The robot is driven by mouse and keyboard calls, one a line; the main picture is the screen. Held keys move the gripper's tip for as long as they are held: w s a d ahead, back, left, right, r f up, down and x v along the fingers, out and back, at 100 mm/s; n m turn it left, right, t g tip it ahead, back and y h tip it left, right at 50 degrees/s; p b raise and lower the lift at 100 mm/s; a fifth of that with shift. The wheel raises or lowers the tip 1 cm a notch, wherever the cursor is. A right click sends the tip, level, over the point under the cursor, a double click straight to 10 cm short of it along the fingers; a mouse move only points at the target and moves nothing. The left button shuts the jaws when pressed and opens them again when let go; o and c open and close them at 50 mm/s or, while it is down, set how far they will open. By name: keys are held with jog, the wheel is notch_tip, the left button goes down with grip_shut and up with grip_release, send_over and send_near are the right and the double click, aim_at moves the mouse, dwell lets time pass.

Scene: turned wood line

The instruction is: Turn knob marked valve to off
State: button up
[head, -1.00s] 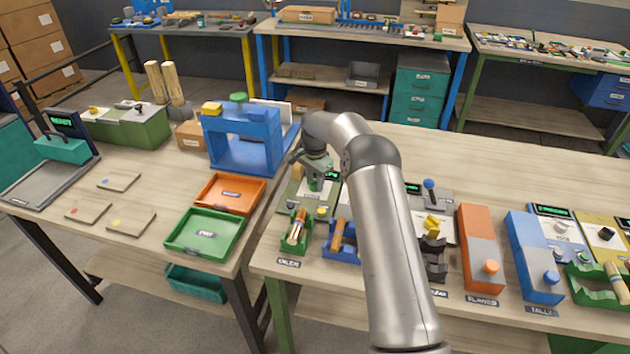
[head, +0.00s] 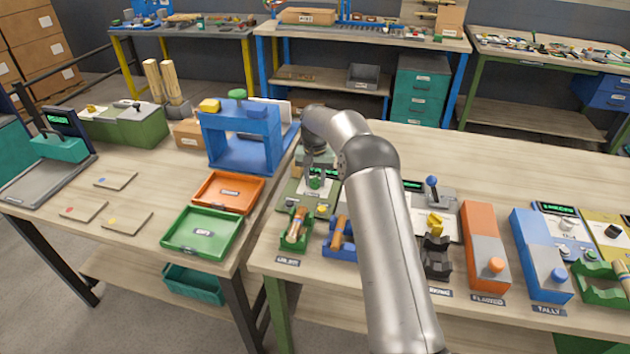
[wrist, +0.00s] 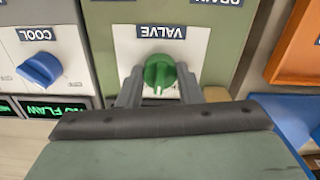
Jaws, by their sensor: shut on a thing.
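The green valve knob (wrist: 160,72) sits on a white plate below the label VALVE (wrist: 161,32), which reads upside down in the wrist view. My gripper (wrist: 160,88) has a finger on each side of the knob and is shut on it. The knob's raised grip line runs roughly up and down in the wrist view. In the head view my gripper (head: 316,178) is over the green-grey panel (head: 292,196), and the knob shows only as a small green patch there.
A blue COOL knob (wrist: 40,68) is on the grey panel to the left in the wrist view, above a lit display (wrist: 55,108). An orange tray (head: 228,207) and a green tray (head: 202,252) lie left of the panel in the head view.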

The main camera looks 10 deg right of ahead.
aim_at(315, 179)
jog(key=n, duration=0.5)
jog(key=shift+r+n+b, duration=0.1)
jog(key=shift+n+b, duration=0.2)
jog(key=shift+n, duration=2.3)
jog(key=o, duration=1)
notch_tip(315, 179, up, 17)
jog(key=shift+r, duration=0.2)
